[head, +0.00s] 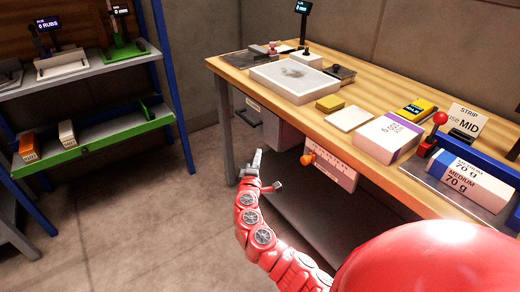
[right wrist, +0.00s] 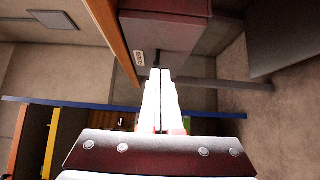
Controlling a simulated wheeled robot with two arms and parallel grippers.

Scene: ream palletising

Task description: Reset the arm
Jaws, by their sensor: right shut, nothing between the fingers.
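My right arm is red and reaches up from the bottom of the head view. My right gripper (head: 257,160) is in front of the workbench's left end, below the level of its top. In the right wrist view its two pale fingers (right wrist: 160,75) lie together with nothing between them. It touches nothing that I can make out. My left gripper is not in the head view.
The wooden workbench (head: 234,69) carries a white-framed tray (head: 295,78), a yellow block (head: 330,103), a purple-and-white ream (head: 388,137) and a ream marked 70 g (head: 472,181). A blue-framed shelf (head: 100,66) stands left. Floor (head: 150,200) between them is clear.

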